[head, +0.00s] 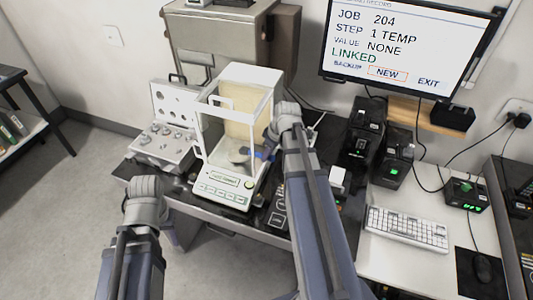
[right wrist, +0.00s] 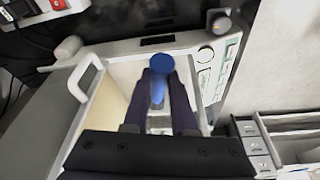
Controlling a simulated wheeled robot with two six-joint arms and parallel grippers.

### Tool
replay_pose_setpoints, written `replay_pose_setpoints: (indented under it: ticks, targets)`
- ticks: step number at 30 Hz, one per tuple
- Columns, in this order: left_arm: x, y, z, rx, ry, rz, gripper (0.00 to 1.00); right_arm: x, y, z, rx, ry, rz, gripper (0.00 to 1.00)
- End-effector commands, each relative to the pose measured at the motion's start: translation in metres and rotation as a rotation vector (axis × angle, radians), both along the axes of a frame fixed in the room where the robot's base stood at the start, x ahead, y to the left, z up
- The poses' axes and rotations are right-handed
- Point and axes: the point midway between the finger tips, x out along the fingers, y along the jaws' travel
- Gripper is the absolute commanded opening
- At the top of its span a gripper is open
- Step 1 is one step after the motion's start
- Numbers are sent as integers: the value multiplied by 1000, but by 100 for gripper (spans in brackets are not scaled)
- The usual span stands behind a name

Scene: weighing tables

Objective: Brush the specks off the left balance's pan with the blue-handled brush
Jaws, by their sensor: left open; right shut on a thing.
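The left balance (head: 205,173) stands on the dark table with a glass-walled chamber and a front keypad; it also shows in the right wrist view (right wrist: 207,70). Its pan (head: 238,155) is partly visible inside, and I cannot make out specks on it. My right gripper (head: 268,149) reaches into the chamber from the right side. It is shut on the blue-handled brush (head: 257,154), whose blue handle shows between the dark fingers (right wrist: 162,78) in the right wrist view (right wrist: 158,92). The bristles are hidden. My left gripper (head: 146,187) is open and empty, left of the balance near the table's front edge.
An open case of weights (head: 165,143) stands left of the balance. Dark devices (head: 362,135) stand to the right, beside a keyboard (head: 405,227) on a white table. A monitor (head: 405,48) hangs behind. The balance's walls close in around my right gripper.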

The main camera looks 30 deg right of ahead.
Motion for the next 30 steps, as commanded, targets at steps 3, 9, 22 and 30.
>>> replay_pose_setpoints:
  ticks: [3, 9, 22, 30]
  targets:
    - [0, 0, 0, 0, 0, 0, 50, -13, -5, 0, 1, 0, -3, 0]
    - [0, 0, 0, 0, 0, 0, 50, -30, -13, 0, 1, 0, -3, 0]
    - [0, 0, 0, 0, 0, 0, 50, -66, -32, 0, 0, 0, -2, 0]
    - [0, 0, 0, 0, 0, 0, 50, -89, -43, 0, 1, 0, -3, 0]
